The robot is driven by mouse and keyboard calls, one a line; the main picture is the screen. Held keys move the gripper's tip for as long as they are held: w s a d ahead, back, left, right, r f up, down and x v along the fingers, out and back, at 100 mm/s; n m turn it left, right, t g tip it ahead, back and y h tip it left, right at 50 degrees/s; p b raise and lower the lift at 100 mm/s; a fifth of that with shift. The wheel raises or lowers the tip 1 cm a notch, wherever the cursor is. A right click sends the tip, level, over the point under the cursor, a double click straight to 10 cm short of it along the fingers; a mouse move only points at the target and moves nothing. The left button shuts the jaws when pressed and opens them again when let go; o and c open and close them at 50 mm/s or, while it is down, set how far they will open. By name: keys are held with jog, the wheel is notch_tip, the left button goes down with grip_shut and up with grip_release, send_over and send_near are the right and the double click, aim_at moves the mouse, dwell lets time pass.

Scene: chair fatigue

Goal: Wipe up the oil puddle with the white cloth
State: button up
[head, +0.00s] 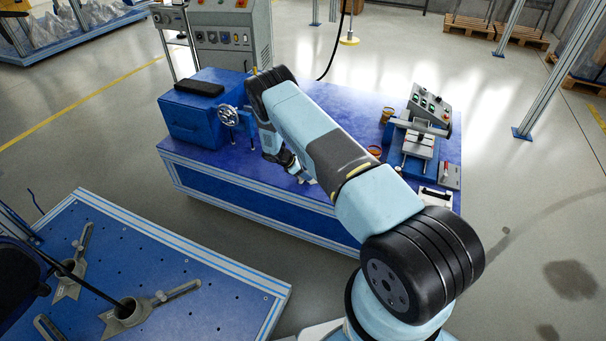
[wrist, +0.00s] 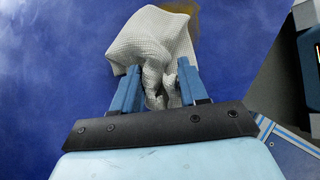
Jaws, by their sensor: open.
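The white cloth (wrist: 140,45), waffle-textured and crumpled, lies on the blue tabletop in the wrist view. My gripper (wrist: 160,72) is open, with one blue finger on each side of a bunched fold of the cloth. The cloth's far part spreads beyond the fingertips. A brownish patch, perhaps the oil puddle, shows at the cloth's upper right edge (wrist: 194,18); the cloth covers part of it. In the head view my gripper (head: 298,172) is low over the blue workbench (head: 240,188), mostly hidden behind my arm.
A blue box with a handwheel (head: 205,108) stands left on the bench. A grey control panel device (head: 425,110) and orange-brown cans (head: 387,115) stand right. A second blue table (head: 160,255) is at the lower left. Dark stains (head: 570,280) mark the floor at right.

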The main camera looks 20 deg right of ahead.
jog(key=c, duration=0.8)
jog(key=shift+r, duration=0.25)
grip_shut()
